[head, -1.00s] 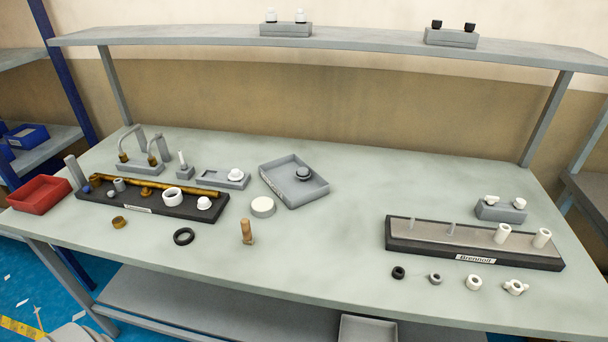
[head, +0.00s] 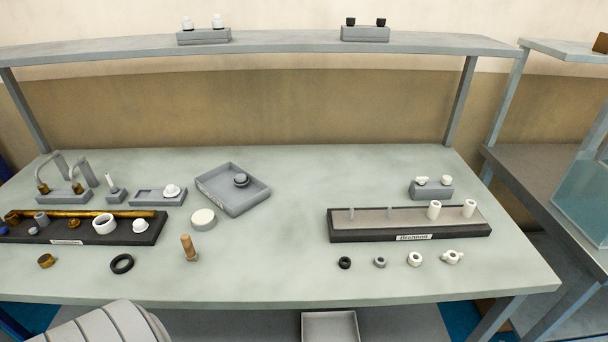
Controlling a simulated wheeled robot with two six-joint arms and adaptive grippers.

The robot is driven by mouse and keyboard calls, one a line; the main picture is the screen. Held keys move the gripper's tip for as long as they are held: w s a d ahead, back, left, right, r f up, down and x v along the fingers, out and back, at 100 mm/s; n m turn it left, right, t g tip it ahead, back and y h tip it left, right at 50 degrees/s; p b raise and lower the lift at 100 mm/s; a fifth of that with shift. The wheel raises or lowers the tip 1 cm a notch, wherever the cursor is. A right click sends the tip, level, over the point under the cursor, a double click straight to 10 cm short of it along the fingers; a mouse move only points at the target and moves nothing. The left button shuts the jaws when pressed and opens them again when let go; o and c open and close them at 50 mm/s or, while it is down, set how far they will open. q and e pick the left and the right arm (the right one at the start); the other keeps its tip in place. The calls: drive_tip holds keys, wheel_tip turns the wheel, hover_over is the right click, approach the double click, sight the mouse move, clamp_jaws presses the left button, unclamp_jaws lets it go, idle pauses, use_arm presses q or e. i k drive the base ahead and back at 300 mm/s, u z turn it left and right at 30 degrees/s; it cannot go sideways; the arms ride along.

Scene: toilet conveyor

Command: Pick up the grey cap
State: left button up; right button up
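A small grey ring-shaped cap (head: 380,262) lies on the table in front of the right-hand black board. It sits between a black ring (head: 345,263) and a white ring (head: 415,259). Another small grey cylindrical piece (head: 41,219) stands on the left-hand black board; I cannot tell whether it also counts as a cap. Neither of my grippers is in view, and nothing is seen touching these pieces.
The right-hand black board (head: 340,236) carries white cylinders and thin pegs. A white winged piece (head: 452,257) lies to its front right. The table's middle is clear.

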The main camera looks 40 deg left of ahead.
sight(241, 180)
drive_tip(key=z, duration=1.25)
drive_tip(key=k, duration=1.2)
drive_tip(key=u, duration=1.5)
drive_tip(key=i, duration=0.2)
drive_tip(key=z, duration=0.05)
